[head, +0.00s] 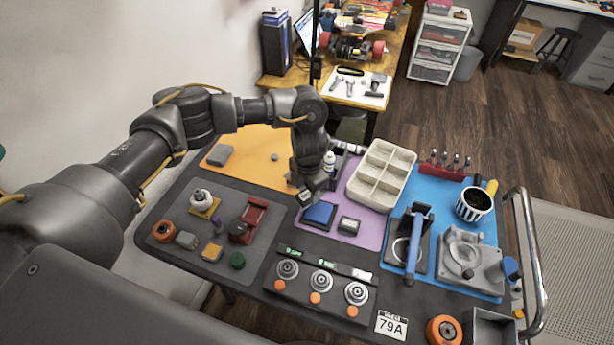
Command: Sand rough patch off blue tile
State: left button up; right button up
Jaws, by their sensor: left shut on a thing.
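The blue tile (320,213) lies on the purple mat, tilted a little on a dark base. Any rough patch on it is too small to make out. My left gripper (307,194) points down just behind and to the left of the tile, close to its upper left edge. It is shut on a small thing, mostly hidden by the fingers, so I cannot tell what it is. I cannot tell whether it touches the tile. A grey block with a dark rim (349,225) lies to the right of the tile. My right gripper is not in view.
A cream divided tray (382,175) stands behind right of the tile. A row of round dials (321,281) lies in front. A red vise-like tool (248,221) is to the left, a blue-handled press (412,243) to the right. The orange mat (250,155) is mostly clear.

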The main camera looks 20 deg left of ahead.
pick_arm(q)
jog(key=shift+s+r+p, duration=0.15)
jog(key=shift+r+p, duration=2.05)
jog(key=shift+r, duration=0.6)
